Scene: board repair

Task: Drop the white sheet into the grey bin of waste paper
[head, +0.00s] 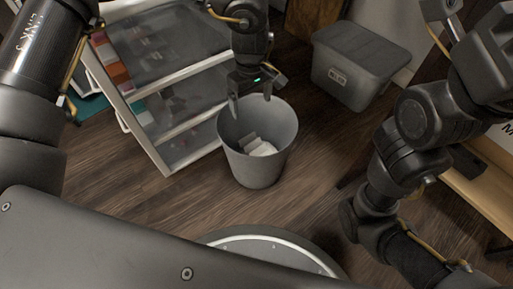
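The grey bin (258,172) stands upright on the wooden floor near the middle of the head view. White paper (262,149) lies inside it, beside a darker grey piece (249,138). I cannot tell whether the white paper is one sheet or several, or which piece is the task's sheet. My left gripper (252,97) points down over the bin's back rim, its fingers spread apart with nothing visible between them. My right arm fills the right side of the view, but its gripper's fingers do not show.
A glass-fronted shelf unit (158,122) stands close to the left of the bin. A dark lidded storage box (352,72) stands at the back right. A wooden table edge (485,195) is at the far right.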

